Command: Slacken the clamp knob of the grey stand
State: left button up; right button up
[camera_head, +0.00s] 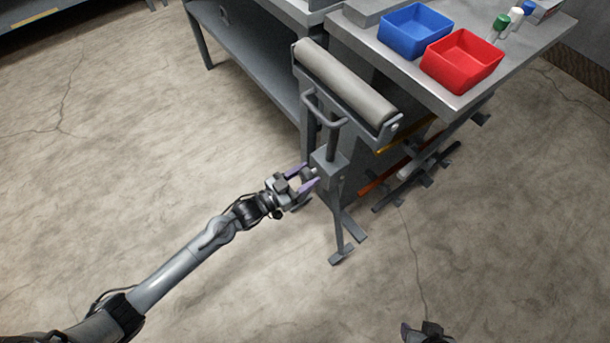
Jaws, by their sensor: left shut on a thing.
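The grey stand (330,170) is upright on the floor in the middle of the head view, with a long grey roller (340,82) across its top and splayed feet below. Its clamp knob (313,173) is on the left side of the post's block and is mostly hidden by my fingers. My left gripper (309,178) reaches in from the lower left, with its purple fingertips shut on the knob, one on each side. A dark piece at the bottom edge seems to be part of my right gripper (427,332); its fingers cannot be made out.
A grey table at the upper right (542,48) carries a blue bin (414,30), a red bin (462,62) and small capped bottles (501,25). A rack with bars (420,170) is low behind the stand. A grey bench (250,58) is behind. The floor left is clear.

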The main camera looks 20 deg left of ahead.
pick_arm(q)
jog(key=shift+r+n+p, duration=0.1)
jog(key=shift+n+p, duration=0.4)
jog(key=shift+p, duration=0.25)
jog(key=n+p, duration=0.5)
jog(key=p, duration=0.1)
jog(key=shift+r+n+p, duration=0.1)
jog(key=shift+n+p, duration=0.2)
jog(key=shift+p, duration=0.05)
jog(key=shift+n+p, duration=0.8)
jog(key=shift+n, duration=0.1)
jog(key=n+p, duration=0.2)
jog(key=n, duration=0.1)
jog(key=shift+n, duration=0.3)
jog(key=n+p, duration=0.2)
jog(key=shift+n, duration=0.4)
jog(key=n+p, duration=0.1)
jog(key=n, duration=0.2)
jog(key=shift+d+n, duration=0.1)
jog(key=shift+n, duration=0.3)
jog(key=shift+n+p, duration=0.45)
jog(key=shift+n, duration=0.35)
